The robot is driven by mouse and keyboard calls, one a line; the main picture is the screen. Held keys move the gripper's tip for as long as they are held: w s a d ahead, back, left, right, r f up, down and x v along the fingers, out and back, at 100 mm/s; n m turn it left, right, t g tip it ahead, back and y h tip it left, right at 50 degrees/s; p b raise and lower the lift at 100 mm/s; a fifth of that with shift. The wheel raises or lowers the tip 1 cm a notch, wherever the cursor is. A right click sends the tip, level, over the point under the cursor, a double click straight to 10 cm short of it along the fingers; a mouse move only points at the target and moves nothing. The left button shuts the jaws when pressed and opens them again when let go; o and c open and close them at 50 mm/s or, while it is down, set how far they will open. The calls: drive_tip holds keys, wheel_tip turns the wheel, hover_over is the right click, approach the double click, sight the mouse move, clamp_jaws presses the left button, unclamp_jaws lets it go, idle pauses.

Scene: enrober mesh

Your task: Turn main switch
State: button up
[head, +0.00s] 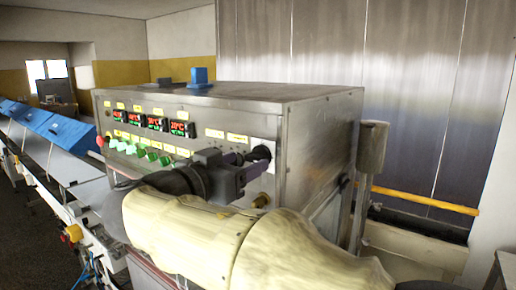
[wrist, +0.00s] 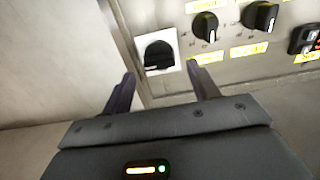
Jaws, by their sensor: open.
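The main switch is a black rotary knob (head: 262,153) on a white square plate at the right end of the steel cabinet's control panel. It also shows in the wrist view as a black knob (wrist: 159,55), just beyond the fingertips. My gripper (wrist: 160,72) is open and empty, with one finger at the knob's lower left and one at its lower right. In the head view my gripper (head: 255,164) reaches the panel from the left and partly covers the plate. I cannot tell whether the fingers touch the plate.
Other black knobs (wrist: 208,27) sit right of the switch in the wrist view. Green buttons (head: 141,150) and red displays (head: 157,123) fill the panel's left part. A blue block (head: 201,76) is on the cabinet. A conveyor (head: 60,160) runs at left.

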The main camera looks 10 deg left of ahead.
sight(252, 159)
drive_tip(key=p+x, duration=0.1)
drive_tip(key=x, duration=0.2)
drive_tip(key=shift+w, duration=0.1)
drive_tip(key=c, duration=1)
drive_tip(key=shift+o, duration=0.2)
